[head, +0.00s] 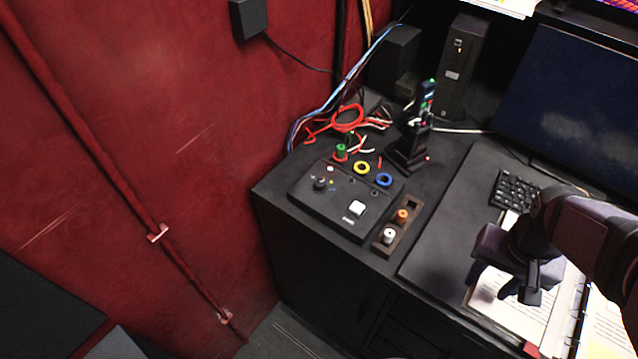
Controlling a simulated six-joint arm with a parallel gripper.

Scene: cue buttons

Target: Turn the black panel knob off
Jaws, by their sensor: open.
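A black panel box (333,205) lies on the dark desk near its left end. The black knob (320,184) stands on the panel's left part; its pointer is too small to read. My gripper (517,290) is at the right, above papers on the desk, well apart from the panel. It is open, and I see nothing between its fingers.
A wooden holder (396,228) with orange and white pieces stands right of the panel. Red cables (347,119) lie behind. A keyboard (515,190) is at right.

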